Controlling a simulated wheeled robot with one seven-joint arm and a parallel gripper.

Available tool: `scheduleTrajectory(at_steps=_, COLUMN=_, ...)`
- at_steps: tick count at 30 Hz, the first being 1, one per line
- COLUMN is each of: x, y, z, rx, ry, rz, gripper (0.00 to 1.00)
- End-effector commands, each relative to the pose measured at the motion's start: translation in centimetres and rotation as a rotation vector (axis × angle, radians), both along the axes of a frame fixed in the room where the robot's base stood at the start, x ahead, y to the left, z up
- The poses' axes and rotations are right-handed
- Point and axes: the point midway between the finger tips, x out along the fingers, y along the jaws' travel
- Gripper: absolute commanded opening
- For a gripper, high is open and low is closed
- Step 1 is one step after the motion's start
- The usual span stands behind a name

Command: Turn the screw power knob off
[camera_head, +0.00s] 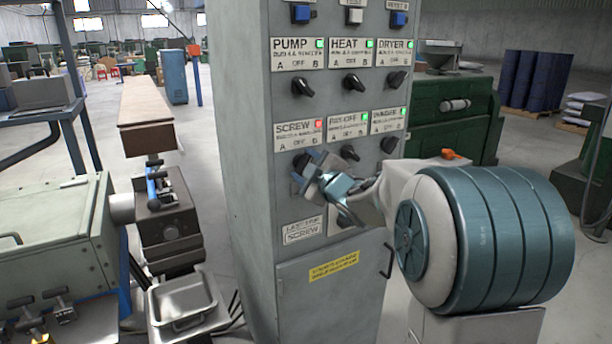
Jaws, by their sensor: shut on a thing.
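The screw power knob (299,163) is on the front of the grey control cabinet, below the plate labelled SCREW (295,131). Its plate reads A, OFF, B and carries a small red light (318,124). My gripper (305,170) is at this knob and is shut on it. The fingers cover most of the knob, so its exact angle is hard to tell. My arm reaches in from the lower right.
Several black knobs sit close by, including the PUMP knob (303,86) above and a knob (350,152) just right. Their lights are green. A door handle (388,260) sticks out lower down. A metal tray (183,298) stands left of the cabinet (255,200).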

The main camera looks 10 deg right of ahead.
Motion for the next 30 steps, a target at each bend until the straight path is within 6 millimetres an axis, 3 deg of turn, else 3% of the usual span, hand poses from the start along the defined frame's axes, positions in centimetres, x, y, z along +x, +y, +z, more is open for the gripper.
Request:
scheduleTrajectory(at_steps=1, x=-0.02, y=0.08, z=-0.67, rx=-0.036, ry=-0.015, rz=0.001, gripper=0.28)
scheduleTrajectory(at_steps=18, x=-0.02, y=0.06, z=-0.56, rx=-0.457, ry=-0.149, rz=0.0, gripper=0.28)
scheduleTrajectory(at_steps=30, x=-0.03, y=0.08, z=-0.31, rx=-0.577, ry=-0.187, rz=0.0, gripper=0.28)
